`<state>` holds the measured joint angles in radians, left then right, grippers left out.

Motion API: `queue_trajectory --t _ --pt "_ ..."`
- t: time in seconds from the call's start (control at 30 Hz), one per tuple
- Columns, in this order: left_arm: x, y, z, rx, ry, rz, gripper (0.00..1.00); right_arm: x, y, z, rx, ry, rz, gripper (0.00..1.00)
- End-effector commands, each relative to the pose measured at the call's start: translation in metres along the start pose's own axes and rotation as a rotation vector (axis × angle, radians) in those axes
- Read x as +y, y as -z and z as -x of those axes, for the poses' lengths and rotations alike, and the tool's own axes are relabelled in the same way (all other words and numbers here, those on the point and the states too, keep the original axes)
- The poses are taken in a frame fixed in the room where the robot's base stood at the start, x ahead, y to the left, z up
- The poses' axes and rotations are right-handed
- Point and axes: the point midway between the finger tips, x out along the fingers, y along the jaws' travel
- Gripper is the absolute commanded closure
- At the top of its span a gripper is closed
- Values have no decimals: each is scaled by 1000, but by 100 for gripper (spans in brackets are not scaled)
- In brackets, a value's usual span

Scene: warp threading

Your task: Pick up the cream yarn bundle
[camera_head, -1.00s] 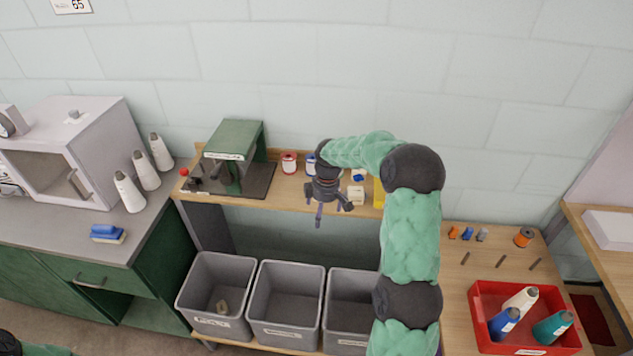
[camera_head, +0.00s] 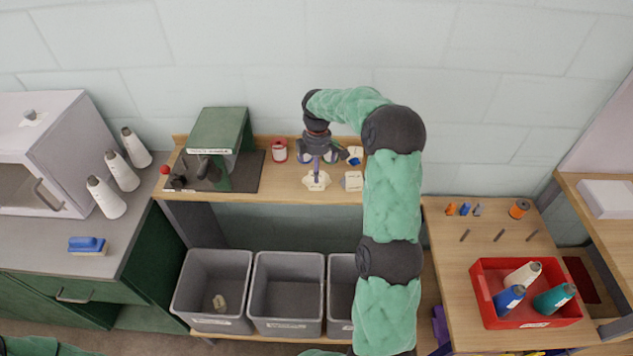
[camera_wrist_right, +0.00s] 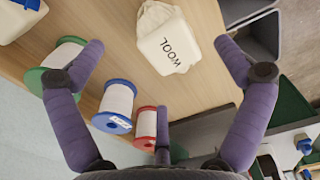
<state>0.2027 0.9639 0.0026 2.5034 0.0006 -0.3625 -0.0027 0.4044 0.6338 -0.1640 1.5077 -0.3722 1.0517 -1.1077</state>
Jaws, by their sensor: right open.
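The cream yarn bundle (camera_head: 316,181), a soft block, lies at the front edge of the wooden shelf. In the right wrist view the bundle (camera_wrist_right: 170,42) carries the word WOOL. My right gripper (camera_head: 317,172) is above and just behind it, pointing down. In the right wrist view my right gripper (camera_wrist_right: 160,62) has its fingers spread wide, with the bundle between the fingertips and nothing held. I cannot tell how far above the bundle the fingertips are. My left gripper is not in view.
Spools stand behind the bundle: red (camera_wrist_right: 146,122), blue (camera_wrist_right: 115,105) and green (camera_wrist_right: 62,55). Another cream block (camera_head: 353,181) lies close on the right. The green machine (camera_head: 215,145) stands left. Grey bins (camera_head: 287,290) sit below. A red tray (camera_head: 480,290) holds cones.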

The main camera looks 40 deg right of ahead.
Motion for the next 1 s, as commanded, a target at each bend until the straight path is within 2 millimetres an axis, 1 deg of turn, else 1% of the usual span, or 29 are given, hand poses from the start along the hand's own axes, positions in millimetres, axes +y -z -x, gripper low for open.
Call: queue_trajectory --t 0.2,0.3,0.4,0.6,0.67,0.7,0.8,1.0 --pt "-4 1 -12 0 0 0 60 -2 0 -31 -1 4 0 0" --pt "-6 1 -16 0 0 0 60 -2 0 -43 0 2 -1 0" --pt "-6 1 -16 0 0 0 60 -2 0 -49 0 2 -1 0" --pt "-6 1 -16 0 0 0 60 -2 0 -48 1 1 -1 0" --pt "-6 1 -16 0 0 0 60 -2 0 -48 1 1 -1 17" --pt "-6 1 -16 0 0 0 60 -2 0 -48 1 1 -1 28" --pt "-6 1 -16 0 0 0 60 -2 0 -48 0 1 0 53" --pt "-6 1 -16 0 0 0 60 -2 0 -48 0 2 0 54"
